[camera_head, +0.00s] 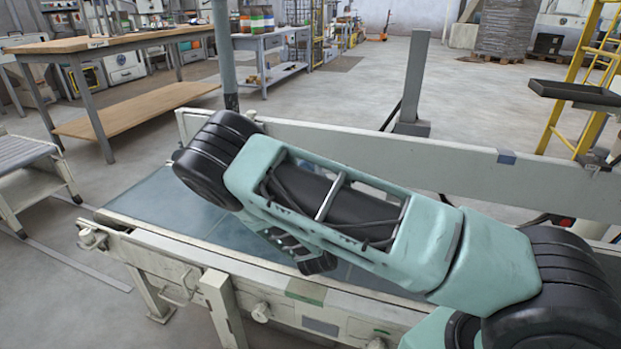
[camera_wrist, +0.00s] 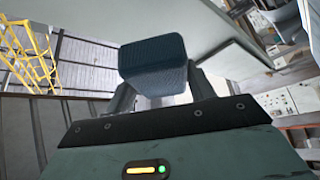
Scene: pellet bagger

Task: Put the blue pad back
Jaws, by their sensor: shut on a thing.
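The blue pad (camera_wrist: 152,62) is a dark blue, ribbed block in the middle of the wrist view. My gripper (camera_wrist: 160,88) is shut on it, with one grey finger at each side of the pad. The pad is held beyond the dark front plate of the gripper. In the head view my arm crosses over the conveyor and hides most of the gripper and the pad. I cannot tell there how far the pad is from the belt.
The conveyor belt (camera_head: 165,212) shows bare at the left, between a near rail (camera_head: 180,262) and a raised far rail (camera_head: 400,150). A small blue-grey patch (camera_head: 506,157) is on the far rail. A grey post (camera_head: 414,80) and yellow ladder (camera_head: 575,90) stand behind.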

